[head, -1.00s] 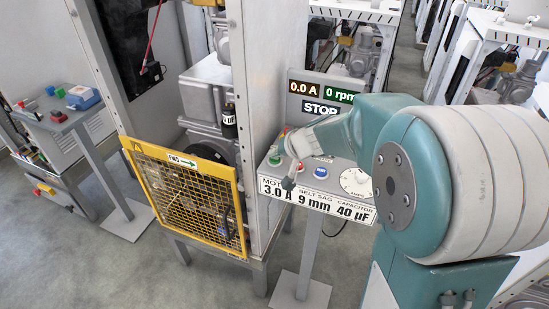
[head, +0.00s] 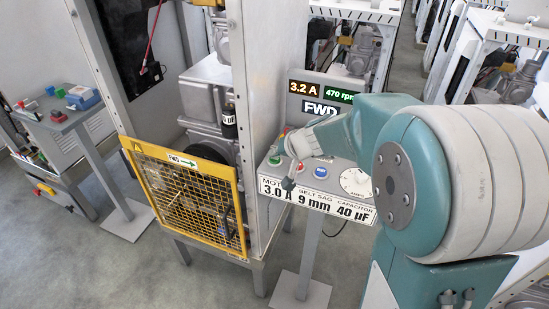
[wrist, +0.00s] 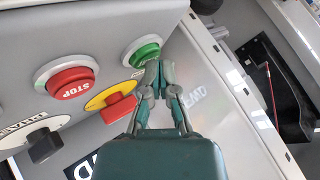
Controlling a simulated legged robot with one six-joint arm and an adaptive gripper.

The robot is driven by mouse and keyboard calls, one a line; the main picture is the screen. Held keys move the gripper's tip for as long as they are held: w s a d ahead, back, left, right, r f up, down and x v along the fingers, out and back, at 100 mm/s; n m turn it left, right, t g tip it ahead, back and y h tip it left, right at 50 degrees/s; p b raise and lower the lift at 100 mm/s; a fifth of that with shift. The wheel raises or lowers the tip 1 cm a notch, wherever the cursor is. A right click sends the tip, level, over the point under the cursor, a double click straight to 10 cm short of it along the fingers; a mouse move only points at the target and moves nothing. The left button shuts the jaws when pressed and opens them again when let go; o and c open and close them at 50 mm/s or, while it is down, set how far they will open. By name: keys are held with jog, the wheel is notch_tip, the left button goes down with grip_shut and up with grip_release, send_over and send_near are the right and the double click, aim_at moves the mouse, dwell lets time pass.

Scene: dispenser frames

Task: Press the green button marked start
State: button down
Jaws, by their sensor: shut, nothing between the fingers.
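The green button (wrist: 143,52) sits in a pale ring on the grey control panel (wrist: 125,20). Its marking is not readable. In the head view the green button (head: 274,160) is at the panel's left end. My gripper (wrist: 159,68) is shut and empty, with its fingertips at the green button's lower right edge; I cannot tell whether they touch it. The head view shows my gripper (head: 288,183) just right of the green button. The display (head: 322,97) on the panel reads 3.2 A, 470 rpm and FWD.
A red STOP button (wrist: 70,82), a red selector on a yellow plate (wrist: 113,100) and a black knob (wrist: 42,142) are close by. A yellow mesh guard (head: 188,200) stands left of the panel. Another small stand (head: 70,118) is at far left.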

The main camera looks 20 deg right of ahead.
aim_at(275, 161)
jog(key=shift+r, duration=0.65)
jog(key=shift+r, duration=2.5)
jog(key=shift+s+a+r, duration=0.15)
jog(key=shift+s, duration=0.2)
jog(key=s+n+g+h, duration=0.2)
jog(key=s+n+h, duration=0.1)
jog(key=s, duration=2.3)
jog(key=shift+s+r+h, duration=0.2)
jog(key=shift+r+h, duration=0.05)
jog(key=shift+h, duration=0.55)
